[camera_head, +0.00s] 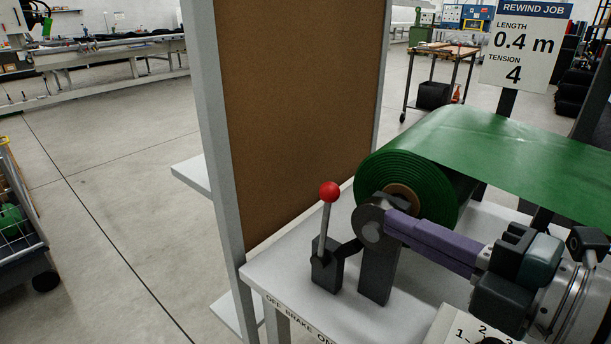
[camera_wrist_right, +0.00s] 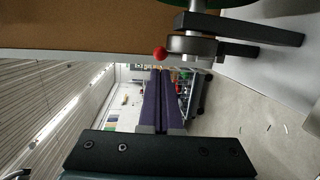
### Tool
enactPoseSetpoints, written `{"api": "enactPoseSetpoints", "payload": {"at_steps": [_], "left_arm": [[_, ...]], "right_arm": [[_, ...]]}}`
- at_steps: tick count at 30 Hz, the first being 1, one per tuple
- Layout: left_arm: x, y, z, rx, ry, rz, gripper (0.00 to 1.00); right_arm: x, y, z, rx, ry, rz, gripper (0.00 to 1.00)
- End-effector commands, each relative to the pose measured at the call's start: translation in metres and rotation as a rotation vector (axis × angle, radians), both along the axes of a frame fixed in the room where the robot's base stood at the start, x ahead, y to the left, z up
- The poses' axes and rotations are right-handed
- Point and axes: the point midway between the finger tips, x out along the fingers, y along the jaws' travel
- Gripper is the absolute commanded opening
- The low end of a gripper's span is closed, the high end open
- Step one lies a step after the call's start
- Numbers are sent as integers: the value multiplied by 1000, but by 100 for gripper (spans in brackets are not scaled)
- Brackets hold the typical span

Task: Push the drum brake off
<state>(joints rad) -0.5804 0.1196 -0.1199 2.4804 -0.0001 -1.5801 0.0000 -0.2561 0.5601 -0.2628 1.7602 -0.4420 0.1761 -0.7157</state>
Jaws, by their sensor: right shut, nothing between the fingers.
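The drum brake lever (camera_head: 326,222) has a red knob (camera_head: 330,192) on a thin metal rod. It rises from a dark block on the white table, nearly upright with its top leaning slightly right. The label (camera_head: 298,318) on the table edge reads OFF BRAKE ON, with OFF at the left. My right gripper (camera_head: 390,222) has purple fingers, shut and empty, pointing left toward the lever. Its tips overlap the roll's grey hub, apart from the knob. The right wrist view shows the shut fingers (camera_wrist_right: 161,73) with the red knob (camera_wrist_right: 160,53) just beyond their tips. My left gripper is out of view.
A green roll (camera_head: 412,178) sits on a dark stand (camera_head: 378,268) behind the fingers, its sheet running right. A brown panel (camera_head: 300,110) in a grey frame stands behind the lever. A sign (camera_head: 522,45) reads length 0.4 m, tension 4. A numbered dial plate (camera_head: 470,328) is below.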

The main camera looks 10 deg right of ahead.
Motion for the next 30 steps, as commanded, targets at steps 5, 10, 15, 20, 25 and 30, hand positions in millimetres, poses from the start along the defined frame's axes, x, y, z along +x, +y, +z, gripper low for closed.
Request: {"api": "enactPoseSetpoints", "payload": {"at_steps": [5, 10, 15, 20, 25, 30], "left_arm": [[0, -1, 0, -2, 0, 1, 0], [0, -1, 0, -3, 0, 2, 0], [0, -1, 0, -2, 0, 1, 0], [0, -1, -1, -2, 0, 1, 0], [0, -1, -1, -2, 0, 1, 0], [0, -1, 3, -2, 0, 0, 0]], "right_arm": [[32, 16, -2, 1, -4, 0, 0], [53, 27, -6, 1, -2, 1, 0], [63, 33, -8, 1, 1, 1, 0], [65, 34, -8, 0, 0, 1, 0], [65, 33, -8, 0, 0, 1, 0], [65, 30, -5, -8, 7, 1, 0]]}}
